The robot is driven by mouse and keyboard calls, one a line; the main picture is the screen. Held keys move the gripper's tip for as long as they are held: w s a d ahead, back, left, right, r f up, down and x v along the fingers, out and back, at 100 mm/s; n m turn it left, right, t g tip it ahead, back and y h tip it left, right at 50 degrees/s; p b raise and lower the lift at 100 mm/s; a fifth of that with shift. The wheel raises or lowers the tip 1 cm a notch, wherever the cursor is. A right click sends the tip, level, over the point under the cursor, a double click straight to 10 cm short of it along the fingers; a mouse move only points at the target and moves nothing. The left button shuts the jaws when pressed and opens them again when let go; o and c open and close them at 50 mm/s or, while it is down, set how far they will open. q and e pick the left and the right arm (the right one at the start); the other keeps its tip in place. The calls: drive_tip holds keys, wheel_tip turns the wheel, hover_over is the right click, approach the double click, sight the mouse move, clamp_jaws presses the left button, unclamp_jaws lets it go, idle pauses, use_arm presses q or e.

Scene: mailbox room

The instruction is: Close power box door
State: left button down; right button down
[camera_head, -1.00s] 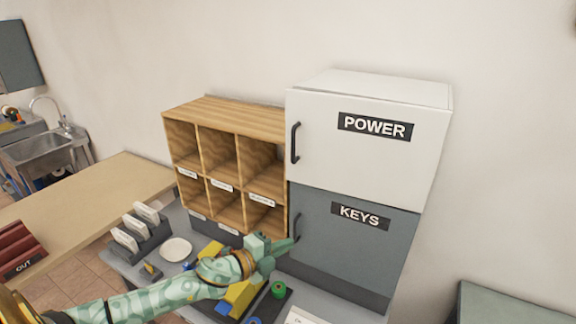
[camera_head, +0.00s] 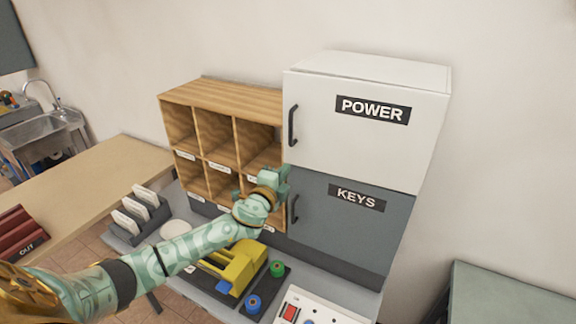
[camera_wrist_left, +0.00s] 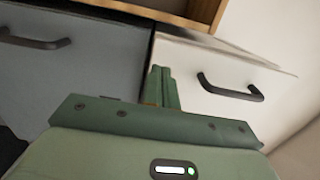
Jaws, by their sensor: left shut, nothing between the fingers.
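The white power box (camera_head: 366,122) labelled POWER stands on top of the grey keys box (camera_head: 345,225). Its door looks flush with the box, with a dark handle (camera_head: 292,125) at the left edge. My left gripper (camera_head: 277,176) is shut and empty, in front of the shelf's right edge, beside the seam between the two boxes. In the left wrist view my left gripper's fingers (camera_wrist_left: 162,86) are together, near the white door (camera_wrist_left: 215,75) and its handle (camera_wrist_left: 231,88). Whether they touch it I cannot tell. My right gripper is not in view.
A wooden pigeonhole shelf (camera_head: 222,87) stands left of the boxes. On the grey table are a yellow device (camera_head: 240,264), green and blue spools (camera_head: 277,268), a control panel with a red switch (camera_head: 289,313) and a letter rack (camera_head: 141,219). A sink (camera_head: 45,133) is far left.

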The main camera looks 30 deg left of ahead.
sight(291, 159)
use_arm(q)
drive_tip(key=shift+w+a, duration=0.15)
drive_tip(key=shift+w, duration=1.35)
drive_tip(key=shift+w+a+f+b, duration=0.1)
drive_tip(key=shift+w+a+b, duration=0.05)
drive_tip(key=shift+w+b, duration=0.45)
drive_tip(key=shift+w+a+f+b, duration=0.1)
drive_tip(key=shift+w+b, duration=0.35)
drive_tip(key=shift+w, duration=0.1)
drive_tip(key=shift+w+a+r, duration=0.15)
drive_tip(key=shift+w, duration=0.05)
drive_tip(key=shift+r, duration=0.4)
